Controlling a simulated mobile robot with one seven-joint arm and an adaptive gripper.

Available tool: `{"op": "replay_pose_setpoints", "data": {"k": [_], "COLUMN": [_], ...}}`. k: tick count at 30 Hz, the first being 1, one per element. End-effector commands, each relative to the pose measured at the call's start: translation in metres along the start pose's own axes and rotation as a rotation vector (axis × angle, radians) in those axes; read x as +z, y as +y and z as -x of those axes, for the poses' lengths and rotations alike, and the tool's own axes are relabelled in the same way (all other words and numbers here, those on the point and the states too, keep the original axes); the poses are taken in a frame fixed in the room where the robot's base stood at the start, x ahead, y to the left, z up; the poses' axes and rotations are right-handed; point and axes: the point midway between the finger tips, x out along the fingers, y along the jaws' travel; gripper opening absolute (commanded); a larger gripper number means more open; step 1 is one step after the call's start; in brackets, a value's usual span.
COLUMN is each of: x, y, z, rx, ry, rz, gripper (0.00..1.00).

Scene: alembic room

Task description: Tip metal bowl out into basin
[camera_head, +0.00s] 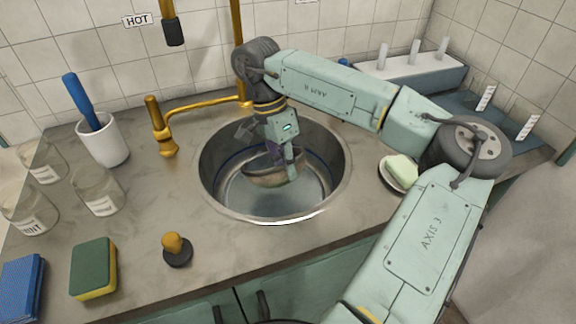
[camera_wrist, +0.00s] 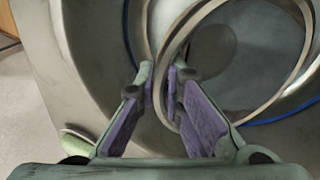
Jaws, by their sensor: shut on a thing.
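The metal bowl (camera_head: 268,181) is inside the round metal basin (camera_head: 333,182), above or near its floor; I cannot tell whether it touches. My gripper (camera_head: 290,170) reaches down into the basin and is shut on the bowl's wall at its right side. In the wrist view, my gripper (camera_wrist: 160,88) has its two purple-padded fingers on either side of the bowl's rim (camera_wrist: 180,38). The bowl looks somewhat tilted, its opening partly visible. The basin (camera_wrist: 72,55) surrounds it there. The bowl's contents cannot be made out clearly.
A soap dish (camera_head: 388,178) stands right of the basin. A brass tap (camera_head: 160,130) stands at its left.

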Motion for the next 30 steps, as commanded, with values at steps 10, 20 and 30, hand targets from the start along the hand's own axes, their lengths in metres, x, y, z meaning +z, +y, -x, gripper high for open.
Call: {"op": "replay_pose_setpoints", "data": {"k": [10, 20, 30], "x": [-0.0001, -0.0005, -0.0004], "y": [0.0000, -0.0005, -0.0001], "z": [0.0006, -0.0034, -0.0020], "rx": [-0.001, -0.066, -0.264], "ry": [0.000, 0.005, 0.018], "rz": [0.000, -0.007, -0.025], "gripper": [0.00, 0.00, 0.00]}}
